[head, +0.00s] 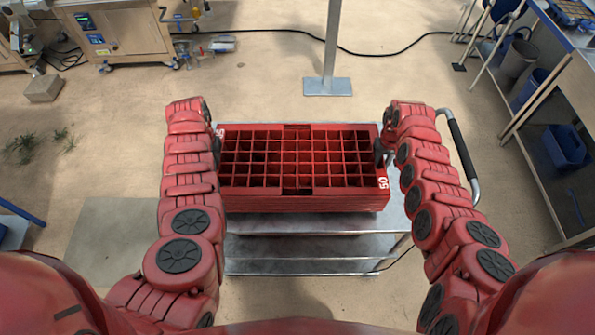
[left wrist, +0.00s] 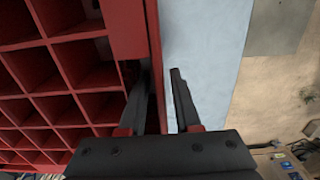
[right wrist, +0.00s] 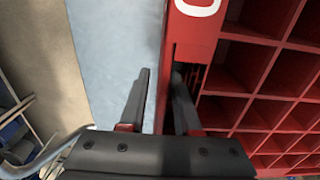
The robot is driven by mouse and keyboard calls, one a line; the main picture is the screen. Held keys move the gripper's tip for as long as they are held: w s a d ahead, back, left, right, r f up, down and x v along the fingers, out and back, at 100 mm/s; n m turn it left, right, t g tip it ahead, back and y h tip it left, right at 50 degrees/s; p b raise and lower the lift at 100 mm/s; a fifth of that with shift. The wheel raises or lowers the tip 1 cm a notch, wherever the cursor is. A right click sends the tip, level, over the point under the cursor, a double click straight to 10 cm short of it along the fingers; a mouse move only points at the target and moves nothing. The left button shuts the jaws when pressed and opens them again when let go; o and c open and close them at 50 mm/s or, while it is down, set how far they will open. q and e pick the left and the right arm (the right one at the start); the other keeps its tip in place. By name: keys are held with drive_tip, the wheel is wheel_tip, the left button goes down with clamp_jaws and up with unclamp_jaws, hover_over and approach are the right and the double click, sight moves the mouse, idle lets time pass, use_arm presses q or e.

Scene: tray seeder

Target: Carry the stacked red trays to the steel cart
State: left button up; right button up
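The stacked red trays (head: 300,206) form one gridded block with empty square cells, marked 50 at the right end. They are over the top of the steel cart (head: 300,222) and look level, seemingly resting on it. My left gripper (head: 217,146) is at their left end; in the left wrist view (left wrist: 160,74) its fingers straddle the end wall, with a gap at the outer finger. My right gripper (head: 384,152) is at the right end; in the right wrist view (right wrist: 161,76) one finger is in the slot and the other stands clear outside. Both are open.
The cart's handle (head: 461,150) rises at the right beside my right arm. A post on a steel foot (head: 327,87) stands behind the cart. A workbench (head: 565,110) is at the right, a machine on a wheeled stand (head: 125,35) at the upper left. A cable crosses the floor behind.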

use_arm(q)
drive_tip(key=shift+o, duration=0.2)
use_arm(e)
drive_tip(key=shift+o, duration=0.2)
use_arm(q)
wheel_tip(320, 180, up, 7)
drive_tip(key=shift+f, duration=0.2)
drive_tip(key=shift+r, duration=0.7)
use_arm(e)
drive_tip(key=shift+r, duration=0.15)
wheel_tip(320, 180, up, 12)
drive_tip(key=shift+f, duration=0.1)
use_arm(q)
drive_tip(key=shift+s, duration=0.1)
